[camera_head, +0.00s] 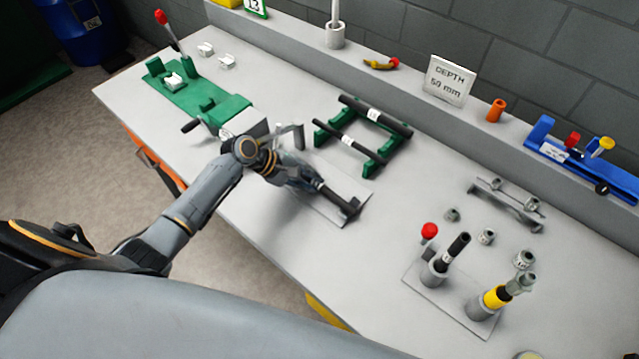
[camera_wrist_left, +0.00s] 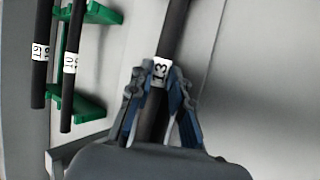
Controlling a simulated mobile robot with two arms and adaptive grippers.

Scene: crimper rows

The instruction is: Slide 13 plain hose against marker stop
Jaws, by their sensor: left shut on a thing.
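My left gripper (camera_head: 312,182) is shut around a plain black hose in the middle of the table. In the left wrist view the hose (camera_wrist_left: 173,28) carries a white label reading 13, between the fingertips of the gripper (camera_wrist_left: 160,80). In the head view the hose (camera_head: 330,193) runs low over a grey plate (camera_head: 322,212) towards a dark block (camera_head: 351,208) at the plate's right end. This may be the marker stop; I cannot tell whether the hose touches it. My forearm and gripper hide the hose's other end. My right gripper is not in view.
A green rack (camera_head: 399,159) holds labelled black hoses behind my gripper. A green fixture (camera_head: 205,95) stands at the back left. Upright hoses and loose fittings (camera_head: 487,236) stand at the front right. A sign (camera_head: 448,80) reads "DEPTH 50 mm". The table's front middle is clear.

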